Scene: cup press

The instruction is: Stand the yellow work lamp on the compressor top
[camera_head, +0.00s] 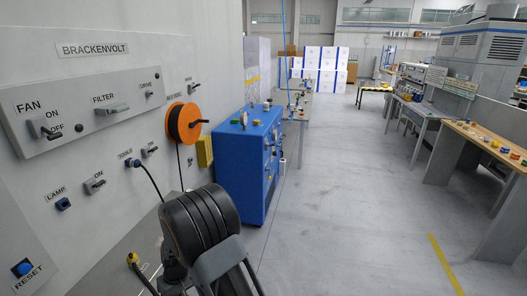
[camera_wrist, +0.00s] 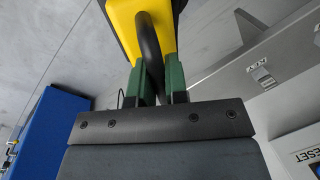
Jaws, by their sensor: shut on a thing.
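In the wrist view, my gripper (camera_wrist: 159,76) has its two green fingers closed around the dark curved handle of the yellow work lamp (camera_wrist: 122,22). Only part of the lamp shows, at the top of that view; the rest is cut off by the edge. In the head view, my dark arm hides the gripper and the held lamp. The blue compressor (camera_head: 240,170) stands right of the wall panel, with a gauge and small fittings on its top (camera_head: 253,121). Its blue side also shows at the left of the wrist view (camera_wrist: 45,128).
The wall panel (camera_head: 95,50) at left carries switches, a LAMP socket (camera_head: 63,203) and an orange cable reel (camera_head: 184,123). A black cable runs from the TOOLS plug (camera_head: 132,162). A yellow-tipped cable end (camera_head: 132,258) shows low left. The floor (camera_head: 345,210) right of the compressor is clear.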

